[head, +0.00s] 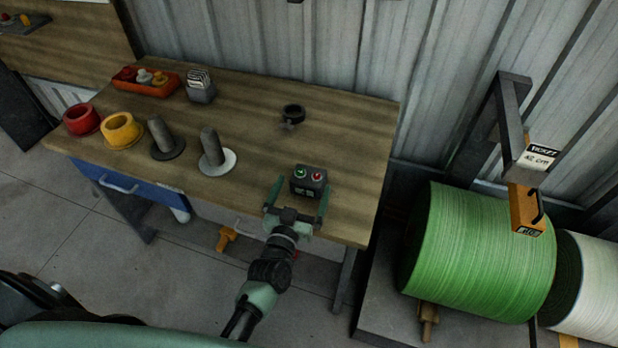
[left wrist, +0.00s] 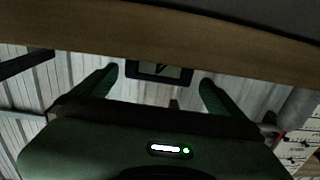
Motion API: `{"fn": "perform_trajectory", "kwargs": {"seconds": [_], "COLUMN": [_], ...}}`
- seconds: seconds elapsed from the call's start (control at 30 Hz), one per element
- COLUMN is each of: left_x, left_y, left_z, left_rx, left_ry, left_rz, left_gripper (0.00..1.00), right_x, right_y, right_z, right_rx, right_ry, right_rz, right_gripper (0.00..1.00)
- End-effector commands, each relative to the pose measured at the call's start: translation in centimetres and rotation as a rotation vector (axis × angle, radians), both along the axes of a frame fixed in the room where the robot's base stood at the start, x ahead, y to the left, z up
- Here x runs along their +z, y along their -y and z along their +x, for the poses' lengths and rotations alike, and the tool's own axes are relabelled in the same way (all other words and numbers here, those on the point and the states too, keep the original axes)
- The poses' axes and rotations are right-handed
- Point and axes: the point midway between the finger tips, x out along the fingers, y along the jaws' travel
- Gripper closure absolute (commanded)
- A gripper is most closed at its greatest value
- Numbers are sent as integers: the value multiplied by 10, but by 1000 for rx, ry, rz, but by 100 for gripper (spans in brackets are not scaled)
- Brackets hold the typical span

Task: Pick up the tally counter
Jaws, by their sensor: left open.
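A small dark box (head: 309,183) with a green and a red button stands on the workbench near its front right edge. It looks like the tally counter, though no label is readable. My left gripper (head: 296,205) is open at the bench's front edge, its fingers pointing at the box and apart at its near side. Nothing is held. In the left wrist view, a dark-framed box (left wrist: 160,72) shows between and beyond the open fingers (left wrist: 158,88); I cannot tell for sure that it is the same box. My right gripper is not in view.
The workbench (head: 250,125) also bears a black round item (head: 292,113), two grey spindles (head: 211,148), yellow (head: 121,130) and red (head: 82,119) rings, a card holder (head: 200,86) and an orange tray (head: 135,87).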

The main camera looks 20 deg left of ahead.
Motion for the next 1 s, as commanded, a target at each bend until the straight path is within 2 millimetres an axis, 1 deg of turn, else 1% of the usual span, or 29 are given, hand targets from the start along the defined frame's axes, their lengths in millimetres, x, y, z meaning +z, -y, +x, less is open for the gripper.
{"fn": "perform_trajectory", "kwargs": {"seconds": [0.03,0.1,0.2,0.27,0.43,0.57,0.6,0.67,0.7,0.77,0.8,0.83,0.87,1.0], "left_x": [2,2,1,1,0,-1,-1,-1,-1,-1,-1,-1,1,0], "left_y": [1,2,2,2,2,2,2,2,2,2,2,2,2,2], "left_z": [8,19,34,41,46,46,46,46,46,46,46,46,46,46], "left_rx": [0,0,0,0,0,0,0,0,0,0,0,0,1,1], "left_ry": [2,2,2,2,1,1,1,1,1,1,1,1,3,3], "left_rz": [0,-1,0,-1,-1,-1,-1,-1,-1,-1,-1,-1,-1,-1], "left_gripper": [0,0,0,0,0,0,6,22,33,50,61,70,75,75], "right_x": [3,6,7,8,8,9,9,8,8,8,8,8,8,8], "right_y": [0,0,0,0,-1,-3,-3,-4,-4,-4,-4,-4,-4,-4], "right_z": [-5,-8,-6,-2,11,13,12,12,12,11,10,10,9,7], "right_rx": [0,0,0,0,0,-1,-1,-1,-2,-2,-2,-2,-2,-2], "right_ry": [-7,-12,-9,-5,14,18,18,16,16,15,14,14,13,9], "right_rz": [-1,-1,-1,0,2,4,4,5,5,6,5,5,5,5], "right_gripper": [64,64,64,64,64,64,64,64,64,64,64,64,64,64]}}
